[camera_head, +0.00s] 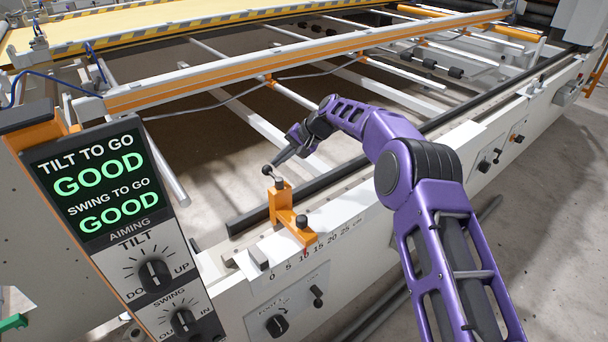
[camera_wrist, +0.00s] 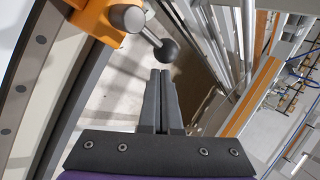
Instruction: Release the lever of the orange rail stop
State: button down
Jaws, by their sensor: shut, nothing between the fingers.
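The orange rail stop (camera_head: 283,207) sits on the front rail above a printed centimetre scale, its red pointer near 10. Its lever (camera_head: 273,176) is a short rod with a black ball knob (camera_head: 267,169), slanting up and left from the top of the stop. My gripper (camera_head: 274,162) is shut and empty, its tips right by the knob. In the wrist view the shut fingertips (camera_wrist: 160,72) point at the black knob (camera_wrist: 167,52), just short of it or touching; I cannot tell which. The orange stop (camera_wrist: 95,18) is at the upper left there.
A second black knob (camera_head: 301,221) stands on the stop's foot. A display panel (camera_head: 92,180) at left reads GOOD for tilt and swing. A dark bar (camera_head: 300,203) runs along the rail behind the stop. White cross tubes (camera_head: 245,103) and an orange-striped beam (camera_head: 190,88) lie beyond.

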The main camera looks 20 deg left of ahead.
jog(key=v, duration=1.7)
jog(key=shift+d+r+p, duration=0.2)
jog(key=shift+p, duration=0.1)
